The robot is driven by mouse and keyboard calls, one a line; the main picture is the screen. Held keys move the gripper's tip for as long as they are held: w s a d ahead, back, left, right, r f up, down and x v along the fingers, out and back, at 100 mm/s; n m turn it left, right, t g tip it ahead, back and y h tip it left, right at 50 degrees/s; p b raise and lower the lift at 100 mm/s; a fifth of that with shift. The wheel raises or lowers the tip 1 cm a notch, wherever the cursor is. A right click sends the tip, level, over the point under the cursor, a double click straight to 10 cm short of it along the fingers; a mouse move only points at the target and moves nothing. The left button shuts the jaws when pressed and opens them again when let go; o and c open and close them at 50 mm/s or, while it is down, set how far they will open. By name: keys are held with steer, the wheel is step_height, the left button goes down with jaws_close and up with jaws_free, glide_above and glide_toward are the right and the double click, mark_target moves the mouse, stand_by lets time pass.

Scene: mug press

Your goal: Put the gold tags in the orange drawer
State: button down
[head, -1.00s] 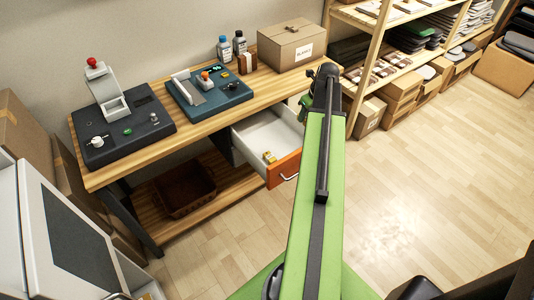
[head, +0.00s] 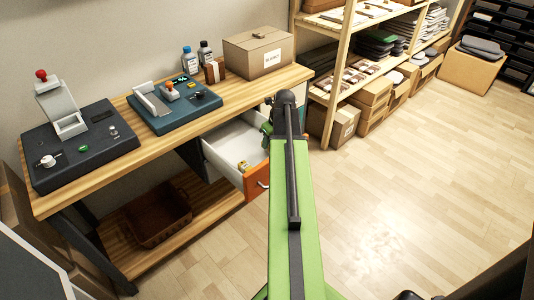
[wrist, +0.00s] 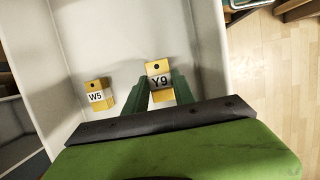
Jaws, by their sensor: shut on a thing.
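The drawer with the orange front (head: 256,181) stands open under the wooden workbench, and its pale inside (wrist: 130,35) fills much of the wrist view. A gold tag marked W5 (wrist: 96,93) lies on the drawer floor at the left, and it also shows in the head view (head: 243,166). My gripper (wrist: 160,88) is shut on a second gold tag, marked Y9 (wrist: 158,68), over the drawer and right of W5. I cannot tell whether Y9 touches the floor. In the head view my arm hides most of the gripper (head: 267,134) and Y9.
A press (head: 80,145) and a blue-based device (head: 172,104) stand on the workbench (head: 135,145), with bottles and a cardboard box (head: 258,52) behind. A brown basket (head: 160,214) sits on the lower shelf. Wooden shelving (head: 335,75) stands right of the bench. Floor at the right is clear.

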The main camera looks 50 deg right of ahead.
step_height(320, 180, down, 4)
steer(key=b, duration=0.3)
steer(key=shift+r, duration=0.35)
steer(key=shift+f, duration=0.1)
steer(key=c, duration=1.5)
jaws_free()
steer(key=shift+f, duration=0.1)
steer(key=o, duration=0.5)
steer(key=shift+c, duration=0.2)
steer(key=p+v, duration=1.1)
steer(key=v, duration=0.1)
steer(key=shift+r+p, duration=0.2)
steer(key=shift+p, duration=0.2)
